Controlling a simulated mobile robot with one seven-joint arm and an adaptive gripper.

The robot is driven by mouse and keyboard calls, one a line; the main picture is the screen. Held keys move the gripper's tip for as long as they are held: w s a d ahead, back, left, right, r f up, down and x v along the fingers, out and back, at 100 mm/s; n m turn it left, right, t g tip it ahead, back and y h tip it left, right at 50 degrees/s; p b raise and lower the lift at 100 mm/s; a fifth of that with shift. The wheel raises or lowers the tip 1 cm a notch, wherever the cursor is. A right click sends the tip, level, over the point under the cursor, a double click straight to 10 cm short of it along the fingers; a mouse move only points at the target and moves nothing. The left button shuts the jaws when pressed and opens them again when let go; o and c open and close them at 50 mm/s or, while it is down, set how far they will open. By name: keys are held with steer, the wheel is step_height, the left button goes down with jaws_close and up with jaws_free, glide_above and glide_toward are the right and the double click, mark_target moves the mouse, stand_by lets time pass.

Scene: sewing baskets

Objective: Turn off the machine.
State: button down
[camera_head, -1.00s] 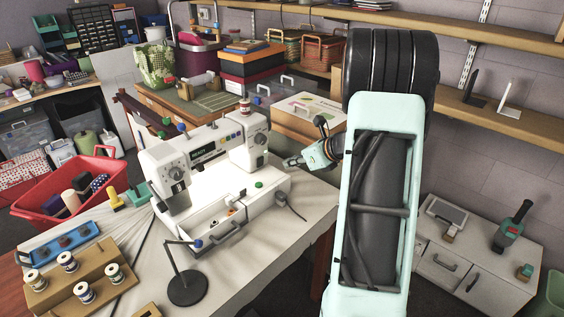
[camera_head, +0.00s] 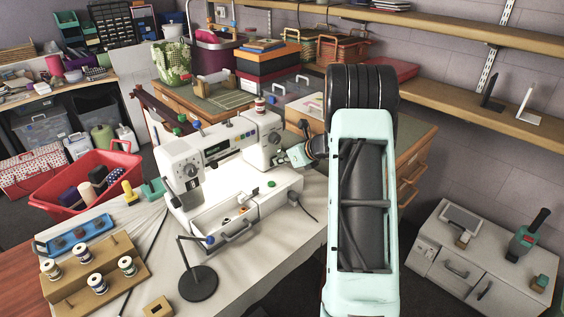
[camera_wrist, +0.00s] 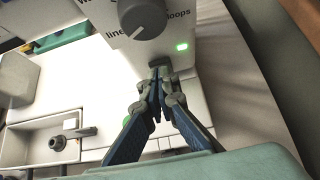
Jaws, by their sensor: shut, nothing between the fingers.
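The white sewing machine (camera_head: 228,146) stands on the cloth-covered table, and its right end faces my gripper. In the wrist view, its white end panel (camera_wrist: 196,20) bears a grey dial (camera_wrist: 143,18), printed words and a lit green light (camera_wrist: 182,46). A dark switch-like part (camera_wrist: 159,62) sits low on the panel, partly hidden behind my fingertips. My gripper (camera_wrist: 160,74) is shut and empty, its tips at or very near this part; I cannot tell whether they touch. In the head view, my gripper (camera_head: 279,160) is beside the machine's right end.
A black lamp-like stand (camera_head: 198,283) is in front of the machine. A wooden rack with spools (camera_head: 92,276), a blue tray (camera_head: 75,237) and a red basket (camera_head: 88,168) are to the left. A wooden cabinet (camera_head: 410,160) stands behind my arm.

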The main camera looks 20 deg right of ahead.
steer(key=shift+w+a+r+p, duration=0.15)
steer(key=shift+w+r+p, duration=0.05)
steer(key=shift+w+p, duration=0.15)
steer(key=shift+f, duration=0.15)
steer(key=shift+r, duration=0.2)
steer(key=shift+r+p, duration=0.45)
steer(key=shift+r, duration=0.25)
steer(key=shift+s, duration=0.15)
